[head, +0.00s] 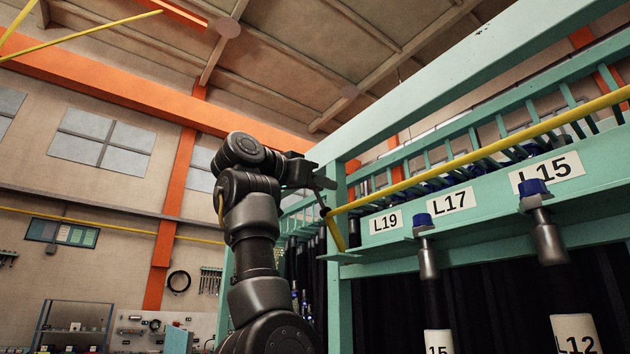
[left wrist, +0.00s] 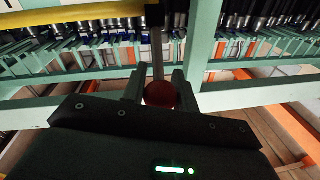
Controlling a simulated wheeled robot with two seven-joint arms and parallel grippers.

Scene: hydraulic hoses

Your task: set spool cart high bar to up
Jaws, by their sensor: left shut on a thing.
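The yellow high bar (head: 480,155) of the teal spool cart (head: 345,290) runs across the cart's front, above the labels, rising to the right in the head view. A short yellow arm bends down from its left end. My left gripper (head: 318,183) is at the cart's left post, by that end. In the left wrist view, my left gripper (left wrist: 158,88) is shut on a red ball knob (left wrist: 160,94). A thin metal rod (left wrist: 157,55) leads from the knob to a dark block beside the yellow bar (left wrist: 75,12). The knob is hidden in the head view. My right gripper is not in view.
Hose ends with blue caps (head: 535,188) hang under the L15 and L17 labels (head: 450,200). Teal slats (head: 470,145) stand behind the bar. A tool board (head: 160,330) and shelf (head: 75,325) are far off at lower left. Space left of my arm looks clear.

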